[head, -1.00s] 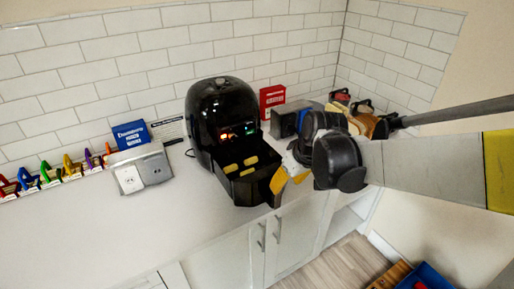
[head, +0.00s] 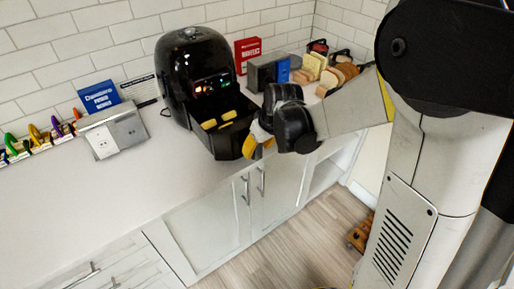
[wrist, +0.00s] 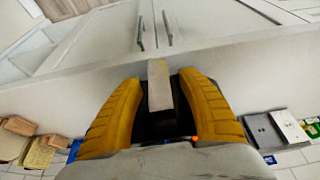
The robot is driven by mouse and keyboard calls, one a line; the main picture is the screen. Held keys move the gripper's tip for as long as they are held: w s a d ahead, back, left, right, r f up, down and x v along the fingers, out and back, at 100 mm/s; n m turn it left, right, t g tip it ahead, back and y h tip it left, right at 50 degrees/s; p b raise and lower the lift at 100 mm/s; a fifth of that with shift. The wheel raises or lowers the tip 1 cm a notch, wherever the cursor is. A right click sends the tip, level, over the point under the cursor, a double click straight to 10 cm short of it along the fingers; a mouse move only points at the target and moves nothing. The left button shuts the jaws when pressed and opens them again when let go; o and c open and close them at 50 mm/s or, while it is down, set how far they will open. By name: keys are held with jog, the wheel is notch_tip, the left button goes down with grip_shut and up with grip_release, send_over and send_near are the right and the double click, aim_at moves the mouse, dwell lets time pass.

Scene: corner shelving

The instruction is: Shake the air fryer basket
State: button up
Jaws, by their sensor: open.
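The black air fryer (head: 196,75) stands on the counter against the tiled wall. Its black basket (head: 228,146) is pulled out at the front, with several yellow food pieces (head: 217,124) inside. My gripper (head: 256,146) is at the basket's front right side, its yellow fingers pointing down. In the wrist view my gripper (wrist: 160,82) has its two fingers spread apart. A pale, narrow bar, seemingly the basket handle (wrist: 159,86), lies between them, with gaps on both sides. The dark part of the basket behind it is mostly hidden by the fingers and palm.
A grey outlet box (head: 112,133) and a blue box (head: 98,96) stand left of the fryer. A red box (head: 247,53), a toaster (head: 268,72) and bread slices (head: 335,75) are to its right. The counter's left front is clear. Cabinet handles (head: 261,182) project below.

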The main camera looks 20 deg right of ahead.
aim_at(245, 124)
grip_shut()
jog(key=w+a, duration=0.1)
jog(key=w, duration=0.2)
jog(key=w+a, duration=0.1)
jog(key=w, duration=0.3)
jog(key=w+a, duration=0.1)
jog(key=w, duration=0.2)
jog(key=shift+w+a, duration=0.2)
grip_release()
jog(key=v, duration=1.2)
jog(key=shift+s, duration=0.1)
